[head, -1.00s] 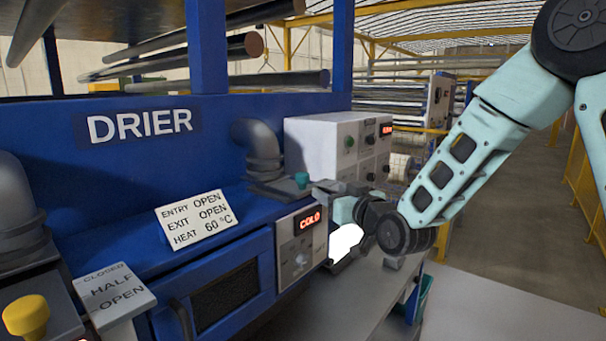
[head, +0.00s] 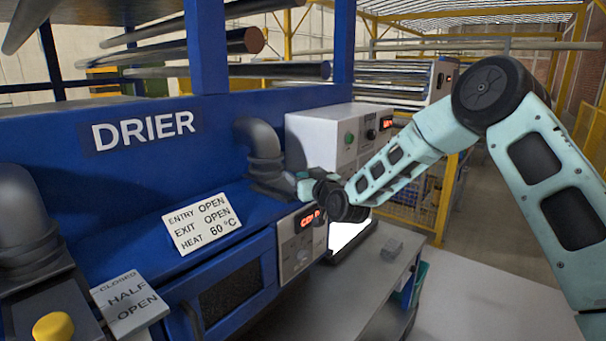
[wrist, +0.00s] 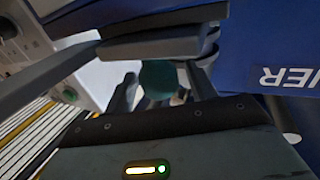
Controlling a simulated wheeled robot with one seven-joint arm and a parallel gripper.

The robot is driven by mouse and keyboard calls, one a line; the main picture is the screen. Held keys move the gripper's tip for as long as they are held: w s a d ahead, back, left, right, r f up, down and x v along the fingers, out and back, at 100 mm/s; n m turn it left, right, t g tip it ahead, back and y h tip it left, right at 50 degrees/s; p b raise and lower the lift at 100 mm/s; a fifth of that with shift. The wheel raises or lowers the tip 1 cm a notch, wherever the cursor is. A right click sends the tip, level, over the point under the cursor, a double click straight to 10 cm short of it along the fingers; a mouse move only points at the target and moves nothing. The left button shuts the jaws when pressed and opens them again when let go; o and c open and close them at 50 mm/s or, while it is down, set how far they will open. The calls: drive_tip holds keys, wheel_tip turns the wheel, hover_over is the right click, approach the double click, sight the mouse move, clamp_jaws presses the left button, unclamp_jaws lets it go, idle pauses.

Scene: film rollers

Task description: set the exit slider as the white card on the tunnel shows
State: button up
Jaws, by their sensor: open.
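The white card (head: 202,224) on the blue drier tunnel reads ENTRY OPEN, EXIT OPEN, HEAT 60 °C. The exit slider's teal knob (wrist: 158,78) shows in the wrist view between the fingers of my gripper (wrist: 160,90). The fingers are apart, one on each side of the knob; I cannot tell whether either touches it. In the head view my gripper (head: 306,184) is at the right end of the tunnel and covers the knob. The exit slider's position marks are not readable.
The yellow entry knob (head: 53,327) is at the lower left, beside a CLOSED, HALF, OPEN plate (head: 130,304). A grey elbow pipe (head: 262,150) stands close behind my gripper. A red-lit display panel (head: 302,240) is just below it. A white control box (head: 325,140) is behind.

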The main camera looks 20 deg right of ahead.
clamp_jaws()
drive_tip(key=shift+s+d+f+b, duration=0.15)
drive_tip(key=shift+s+d+b, duration=0.05)
drive_tip(key=shift+s+b, duration=0.15)
drive_tip(key=s+d+b, duration=0.3)
drive_tip(key=s+d, duration=0.1)
drive_tip(key=s, duration=0.2)
drive_tip(key=shift+d+b, duration=0.25)
drive_tip(key=shift+b, duration=0.15)
unclamp_jaws()
drive_tip(key=shift+s, duration=0.1)
drive_tip(key=b+v, duration=0.7)
drive_tip(key=v, duration=1)
drive_tip(key=shift+s+b, duration=0.2)
drive_tip(key=shift+b, duration=0.1)
